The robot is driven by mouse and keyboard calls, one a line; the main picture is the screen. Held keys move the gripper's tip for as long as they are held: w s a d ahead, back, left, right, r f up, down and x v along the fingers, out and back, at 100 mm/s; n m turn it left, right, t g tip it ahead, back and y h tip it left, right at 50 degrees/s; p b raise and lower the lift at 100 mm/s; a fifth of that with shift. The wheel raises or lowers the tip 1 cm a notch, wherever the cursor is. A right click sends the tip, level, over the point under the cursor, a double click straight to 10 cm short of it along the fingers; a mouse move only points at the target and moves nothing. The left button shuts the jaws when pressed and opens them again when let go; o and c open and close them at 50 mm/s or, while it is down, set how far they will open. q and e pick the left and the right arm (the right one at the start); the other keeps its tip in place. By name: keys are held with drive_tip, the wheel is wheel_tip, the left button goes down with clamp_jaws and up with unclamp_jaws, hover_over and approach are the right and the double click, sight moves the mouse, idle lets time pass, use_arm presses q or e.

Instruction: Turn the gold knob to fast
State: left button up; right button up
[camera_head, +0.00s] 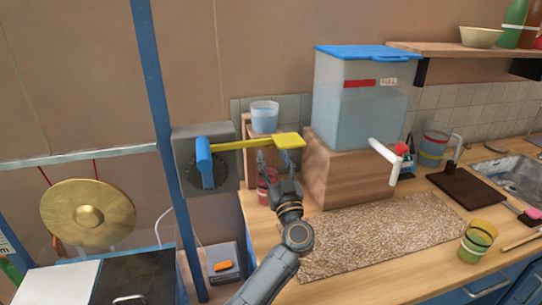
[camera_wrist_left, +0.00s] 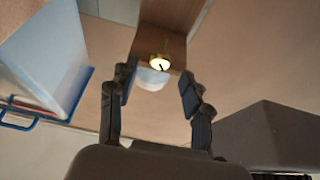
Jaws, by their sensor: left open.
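The gold knob (camera_wrist_left: 160,62) shows in the left wrist view, with a bright face and a small dark mark. It sits on a wooden post (camera_wrist_left: 170,22), ahead of the fingers and apart from them. I cannot read a fast mark or the knob's setting. I cannot make out the knob in the head view, where the yellow lever and my gripper cover much of the post. My left gripper (camera_head: 275,160) is open and empty in front of the post; its spread fingers also show in the left wrist view (camera_wrist_left: 157,82). My right gripper is not in view.
A yellow lever (camera_head: 255,143) with a blue arm (camera_head: 204,160) crosses near my fingertips. A pale cup (camera_head: 264,117) stands above the post, and a reddish cup (camera_head: 266,190) stands below. A blue-lidded tank (camera_head: 362,110) is at the right. The speckled mat (camera_head: 370,237) is clear.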

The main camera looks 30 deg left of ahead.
use_arm(q)
drive_tip(key=x, duration=0.3)
drive_tip(key=shift+r+b, duration=0.1)
drive_tip(key=shift+b, duration=0.3)
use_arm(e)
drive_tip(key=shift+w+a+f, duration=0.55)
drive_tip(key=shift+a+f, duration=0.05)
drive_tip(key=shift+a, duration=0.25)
use_arm(q)
drive_tip(key=shift+c, duration=0.2)
clamp_jaws()
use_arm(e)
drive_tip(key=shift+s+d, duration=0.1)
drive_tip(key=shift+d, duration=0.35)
